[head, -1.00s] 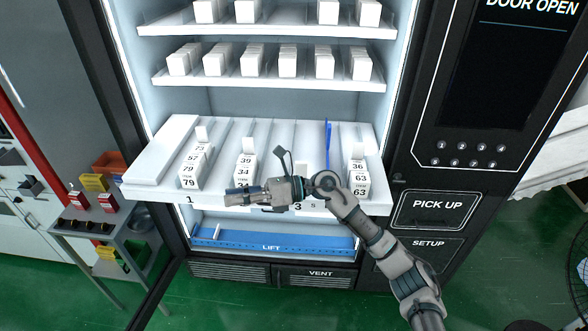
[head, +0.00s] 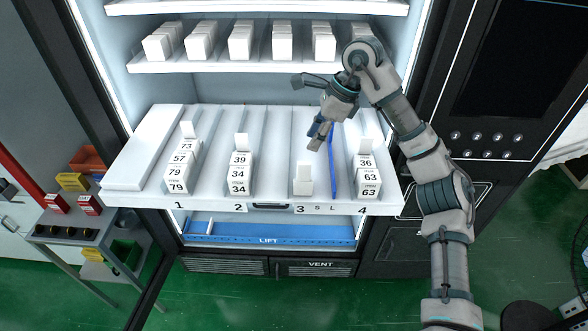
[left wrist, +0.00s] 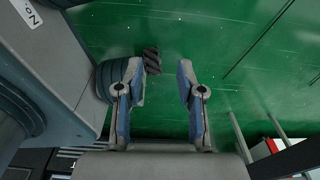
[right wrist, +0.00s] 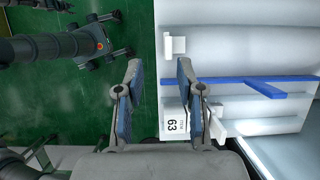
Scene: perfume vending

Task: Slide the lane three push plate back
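The lane three push plate (head: 303,180) is a small white upright plate at the front end of lane three on the pulled-out shelf (head: 270,203). It also shows in the right wrist view (right wrist: 176,46), beyond the fingertips and near the shelf's front edge. My right gripper (head: 318,132) hangs above the shelf, behind the plate and close to the blue divider (head: 332,165). It is open and empty, and apart from the plate. My left gripper (left wrist: 157,68) is open and empty, with green floor behind it; it is out of the head view.
Stacked boxes also stand in lane one (head: 180,172) and lane two (head: 239,173). Lane three holds no boxes behind its plate. A full upper shelf (head: 245,66) stands above, behind my right arm.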

